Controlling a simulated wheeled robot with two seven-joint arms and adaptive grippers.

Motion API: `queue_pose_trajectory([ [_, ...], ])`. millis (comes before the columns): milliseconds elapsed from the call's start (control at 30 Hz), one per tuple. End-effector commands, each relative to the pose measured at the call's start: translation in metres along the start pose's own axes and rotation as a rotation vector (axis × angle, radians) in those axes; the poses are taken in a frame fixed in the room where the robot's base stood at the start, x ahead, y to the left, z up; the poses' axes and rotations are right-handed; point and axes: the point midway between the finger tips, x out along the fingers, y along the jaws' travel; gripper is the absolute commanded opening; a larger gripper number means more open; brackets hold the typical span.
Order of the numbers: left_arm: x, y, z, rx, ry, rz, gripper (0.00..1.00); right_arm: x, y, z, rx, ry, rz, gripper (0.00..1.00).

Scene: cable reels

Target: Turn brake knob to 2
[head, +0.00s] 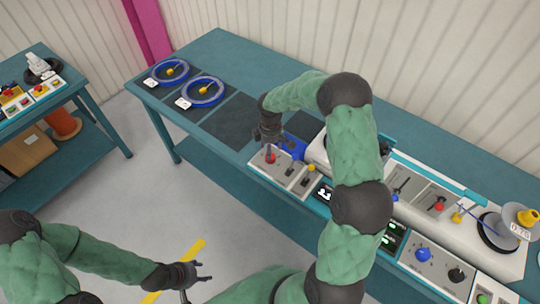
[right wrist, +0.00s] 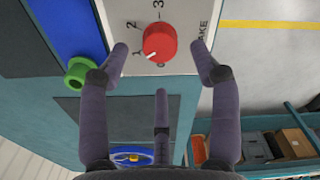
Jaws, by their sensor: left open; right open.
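The red brake knob (right wrist: 160,40) sits on a white panel marked 1, 2, 3 and "AKE" in the right wrist view. Its white pointer mark faces lower left, close to the 1. In the head view the knob (head: 270,157) is at the left end of the control row, just below my right gripper (head: 268,138). In the right wrist view my right gripper (right wrist: 160,52) is open, with fingers on both sides of the knob and apart from it. My left gripper (head: 200,273) is open and empty over the floor.
A green knob (right wrist: 77,73) stands beside the panel. Levers (head: 311,168) and a blue knob (head: 423,254) lie along the control row. Blue cable reels (head: 202,92) rest at the table's far left. My right arm hides part of the row.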

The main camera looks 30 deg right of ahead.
Motion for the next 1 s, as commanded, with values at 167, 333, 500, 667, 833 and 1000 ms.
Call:
queue_pose_trajectory([
  [167,0.005,-0.002,0.000,0.000,0.000,0.000,0.54,0.029,0.000,0.000,0.002,0.000,-0.001,0.63],
  [333,0.007,-0.003,-0.001,0.000,0.000,0.000,0.54,0.043,0.001,0.000,0.002,0.001,0.001,0.63],
  [500,0.007,-0.003,-0.001,0.000,0.001,0.000,0.54,0.047,0.001,0.000,0.002,0.001,0.002,0.63],
  [667,0.007,-0.003,-0.001,0.000,0.001,0.000,0.54,0.047,0.000,0.000,0.002,0.001,0.002,0.63],
  [833,0.007,-0.003,-0.001,0.000,0.001,0.000,0.54,0.047,0.000,0.000,0.002,0.001,0.001,0.26],
  [1000,0.007,-0.003,-0.001,0.000,0.001,0.000,0.54,0.047,0.000,0.000,0.002,0.001,0.001,0.07],
])
